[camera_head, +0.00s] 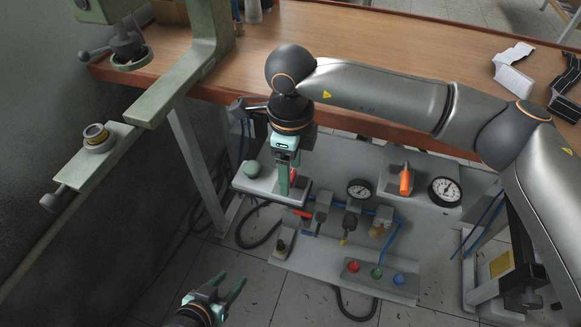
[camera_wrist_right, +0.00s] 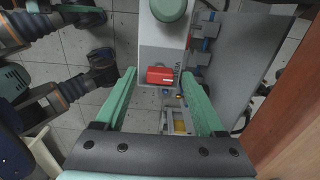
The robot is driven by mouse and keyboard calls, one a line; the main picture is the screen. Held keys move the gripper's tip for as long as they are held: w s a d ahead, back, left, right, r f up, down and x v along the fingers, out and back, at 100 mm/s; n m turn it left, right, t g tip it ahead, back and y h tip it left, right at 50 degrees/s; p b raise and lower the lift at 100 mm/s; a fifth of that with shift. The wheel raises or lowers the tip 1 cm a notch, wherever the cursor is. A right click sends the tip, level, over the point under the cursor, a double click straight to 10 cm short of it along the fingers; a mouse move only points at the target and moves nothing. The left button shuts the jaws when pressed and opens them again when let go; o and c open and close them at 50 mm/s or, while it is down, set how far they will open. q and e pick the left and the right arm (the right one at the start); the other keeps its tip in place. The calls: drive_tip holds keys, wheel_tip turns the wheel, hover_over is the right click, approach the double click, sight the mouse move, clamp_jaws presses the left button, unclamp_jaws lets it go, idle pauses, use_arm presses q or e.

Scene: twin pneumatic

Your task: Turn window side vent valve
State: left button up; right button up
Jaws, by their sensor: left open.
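A red valve handle (camera_head: 294,175) shows beside my right gripper's fingers at the left end of the pneumatic panel. In the right wrist view a red handle (camera_wrist_right: 160,76) lies between the lines of my right gripper's fingertips (camera_wrist_right: 158,74), with gaps on both sides. My right gripper (camera_head: 284,187) points down and is open; whether its tips reach handle depth I cannot tell. A second red handle (camera_head: 303,214) sits lower on the panel. Which is the window side vent valve is not marked. My left gripper (camera_head: 231,279) is open and empty near the bottom, away from the panel.
The panel also carries an orange lever (camera_head: 405,182), a large gauge (camera_head: 445,191), a smaller gauge (camera_head: 359,188) and coloured buttons (camera_head: 376,273). The wooden bench (camera_head: 370,60) overhangs behind. A green metal frame (camera_head: 180,85) stands at left. Floor around my left gripper is clear.

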wheel_tip(320, 180, up, 12)
drive_tip(key=shift+r+p, duration=0.25)
drive_tip(key=shift+p, duration=0.1)
idle(0.4)
drive_tip(key=shift+s, duration=0.1)
